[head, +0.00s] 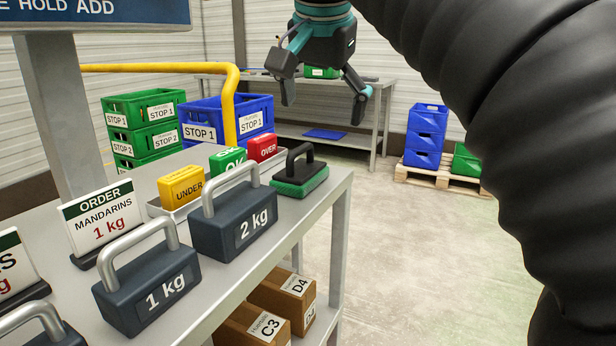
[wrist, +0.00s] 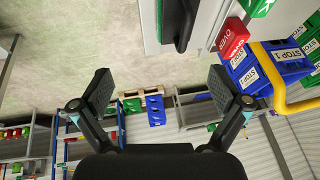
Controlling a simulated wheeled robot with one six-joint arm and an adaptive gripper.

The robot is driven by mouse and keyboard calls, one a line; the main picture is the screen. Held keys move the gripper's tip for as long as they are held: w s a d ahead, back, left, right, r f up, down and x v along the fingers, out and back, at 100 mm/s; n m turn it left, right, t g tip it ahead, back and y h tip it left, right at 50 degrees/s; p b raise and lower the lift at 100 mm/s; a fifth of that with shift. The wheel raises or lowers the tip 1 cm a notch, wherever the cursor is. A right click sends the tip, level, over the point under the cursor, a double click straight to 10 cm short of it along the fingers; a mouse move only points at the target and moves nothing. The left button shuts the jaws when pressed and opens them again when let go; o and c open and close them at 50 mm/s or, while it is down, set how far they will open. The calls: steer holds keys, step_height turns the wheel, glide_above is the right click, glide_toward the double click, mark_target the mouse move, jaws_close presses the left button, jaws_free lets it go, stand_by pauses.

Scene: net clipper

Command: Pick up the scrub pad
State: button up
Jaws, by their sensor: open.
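The scrub pad (head: 301,178) is a green pad with a dark top and a black handle. It lies at the far right corner of the grey table, beside the 2 kg weight. In the wrist view its dark body with a green edge (wrist: 178,22) shows at the top, cut off by the frame. My gripper (head: 325,95) is open and empty, above and beyond the pad in the head view. In the wrist view my gripper's fingers (wrist: 161,88) are spread wide with nothing between them.
On the table (head: 328,195) stand a 2 kg weight (head: 236,222), a 1 kg weight (head: 150,285), and yellow, green and red blocks (head: 262,148) in a tray. A yellow rail (head: 228,95) rises behind. Crates (head: 426,135) stand on a pallet at the back. The floor right of the table is clear.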

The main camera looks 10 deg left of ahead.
mark_target(306, 166)
steer(key=shift+m, duration=0.3)
steer(key=a+b+x, duration=0.1)
steer(key=x, duration=0.3)
steer(key=a+b+x, duration=0.1)
steer(key=b+x, duration=0.1)
steer(key=x, duration=0.2)
steer(key=b+x, duration=0.2)
steer(key=x, duration=0.2)
steer(key=shift+w+a+f, duration=0.1)
steer(key=shift+w+a, duration=0.15)
steer(key=shift+a, duration=0.15)
steer(key=shift+c, duration=0.3)
steer(key=c, duration=1.3)
